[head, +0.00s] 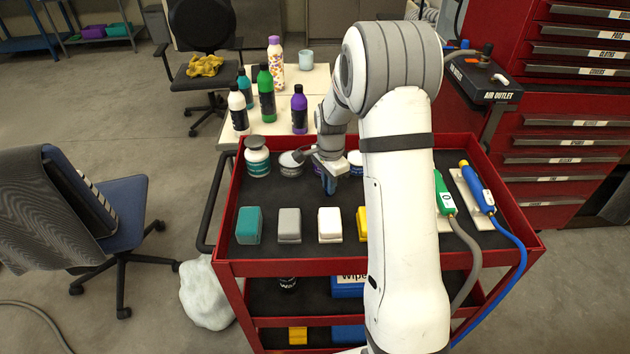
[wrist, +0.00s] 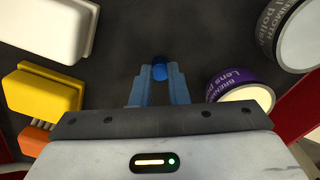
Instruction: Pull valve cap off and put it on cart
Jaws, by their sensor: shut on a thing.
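My gripper (head: 329,187) points down over the black top of the red cart (head: 300,267), between the rear bottles and the row of blocks. In the wrist view my gripper (wrist: 158,82) has its blue fingers shut on a small round blue piece, the valve cap (wrist: 159,70). In the head view the cap cannot be told apart from the fingers. I cannot tell whether it touches the cart's mat. The air outlet box (head: 485,82) stands at the right, behind the cart.
Teal (head: 249,225), grey (head: 289,225), white (head: 330,225) and yellow blocks stand in front of my gripper. A purple-labelled jar (wrist: 240,92) is close beside it. Green (head: 443,195) and blue (head: 477,188) handled tools lie right.

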